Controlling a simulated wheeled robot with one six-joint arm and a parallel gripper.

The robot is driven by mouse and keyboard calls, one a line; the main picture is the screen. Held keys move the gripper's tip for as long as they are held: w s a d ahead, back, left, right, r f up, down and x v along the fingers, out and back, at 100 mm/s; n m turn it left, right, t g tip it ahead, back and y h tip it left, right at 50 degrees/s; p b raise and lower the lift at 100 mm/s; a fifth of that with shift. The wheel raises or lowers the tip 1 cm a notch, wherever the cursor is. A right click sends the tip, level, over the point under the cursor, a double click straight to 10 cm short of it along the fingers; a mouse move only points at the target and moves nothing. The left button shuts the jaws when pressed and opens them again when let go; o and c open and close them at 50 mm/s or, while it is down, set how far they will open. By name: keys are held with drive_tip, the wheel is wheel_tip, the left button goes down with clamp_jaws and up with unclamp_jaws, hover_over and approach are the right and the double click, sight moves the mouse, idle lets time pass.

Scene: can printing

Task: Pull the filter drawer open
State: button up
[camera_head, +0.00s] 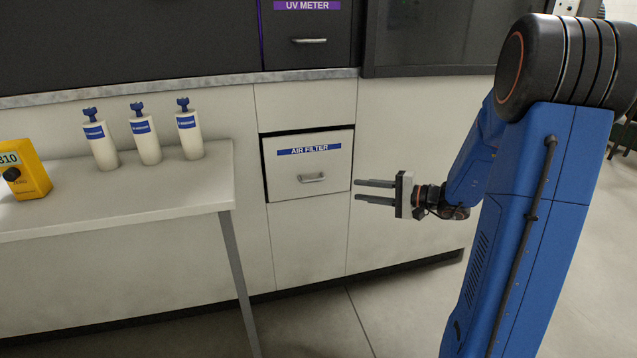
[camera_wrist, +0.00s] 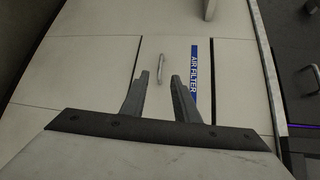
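The filter drawer (camera_head: 308,166) is a white front with a blue AIR FILTER label (camera_head: 309,150) and a small metal handle (camera_head: 312,178). A dark gap shows along its top and left edges. My gripper (camera_head: 357,191) points left, in front and to the right of the drawer, with its two fingers apart and nothing between them. In the wrist view the drawer handle (camera_wrist: 161,69) lies ahead, between the lines of the two open fingertips (camera_wrist: 160,77), apart from them.
A white table (camera_head: 120,193) with several white bottles (camera_head: 145,134) and a yellow device (camera_head: 24,170) stands to the left. A dark UV METER drawer (camera_head: 308,40) is above the counter edge. Floor (camera_head: 390,300) is open below my gripper.

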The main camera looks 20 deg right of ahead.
sight(316, 181)
drive_tip(key=shift+m+t, duration=0.3)
drive_tip(key=shift+t, duration=0.1)
drive_tip(key=x, duration=0.5)
drive_tip(key=d+x, duration=0.1)
drive_tip(key=x, duration=0.5)
drive_tip(key=w+x, duration=0.1)
drive_tip(key=x, duration=0.5)
drive_tip(key=shift+w+d+f, duration=0.15)
drive_tip(key=shift+f, duration=0.25)
drive_tip(key=shift+c, duration=0.3)
clamp_jaws()
